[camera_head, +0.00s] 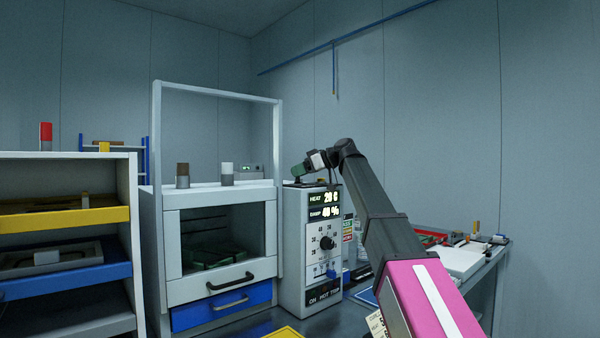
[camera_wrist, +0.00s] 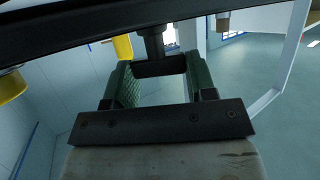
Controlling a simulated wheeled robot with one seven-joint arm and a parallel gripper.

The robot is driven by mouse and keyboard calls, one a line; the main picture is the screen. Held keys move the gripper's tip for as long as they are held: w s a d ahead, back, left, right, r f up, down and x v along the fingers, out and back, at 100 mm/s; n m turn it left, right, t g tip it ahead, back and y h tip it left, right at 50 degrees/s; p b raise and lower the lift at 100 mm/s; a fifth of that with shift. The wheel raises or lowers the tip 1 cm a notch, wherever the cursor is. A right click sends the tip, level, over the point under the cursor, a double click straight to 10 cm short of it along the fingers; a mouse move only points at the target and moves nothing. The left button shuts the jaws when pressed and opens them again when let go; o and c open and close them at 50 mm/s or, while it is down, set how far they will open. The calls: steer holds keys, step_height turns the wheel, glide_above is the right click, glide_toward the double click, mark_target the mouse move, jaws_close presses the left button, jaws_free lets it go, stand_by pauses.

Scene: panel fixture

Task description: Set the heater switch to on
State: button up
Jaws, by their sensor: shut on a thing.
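The heater control panel (camera_head: 324,235) is on the front of a pale cabinet, with lit HEAT and DAMP readouts and a black dial (camera_head: 327,243). Small switches (camera_head: 318,270) sit below the dial; a blue one (camera_head: 331,274) is at their right. Their positions are too small to tell. A dark label (camera_head: 324,291) reads ON, HOT, TRIP. My gripper (camera_head: 299,170) is above the cabinet top, away from the switches. In the wrist view, its green fingers (camera_wrist: 160,80) are apart with a dark piece (camera_wrist: 158,65) between them, which I cannot identify.
A white oven-like unit (camera_head: 173,240) with a raised frame stands left of the cabinet. Open shelves with yellow and blue trays (camera_head: 100,272) are farther left. A cluttered bench (camera_head: 490,258) is at right. My arm crosses in front of the bench.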

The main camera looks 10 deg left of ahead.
steer(key=m+t, duration=0.2)
steer(key=m+t+h, duration=0.1)
steer(key=t, duration=0.1)
steer(key=shift+s, duration=0.3)
steer(key=shift+a+m+t+h, duration=0.1)
steer(key=shift+m+t+h, duration=0.9)
steer(key=shift+m+t, duration=0.7)
steer(key=shift+m, duration=0.4)
steer(key=o, duration=0.9)
steer(key=shift+o, duration=0.2)
steer(key=shift+h, duration=0.3)
steer(key=v, duration=1)
steer(key=shift+s+d, duration=0.25)
steer(key=shift+d, duration=0.05)
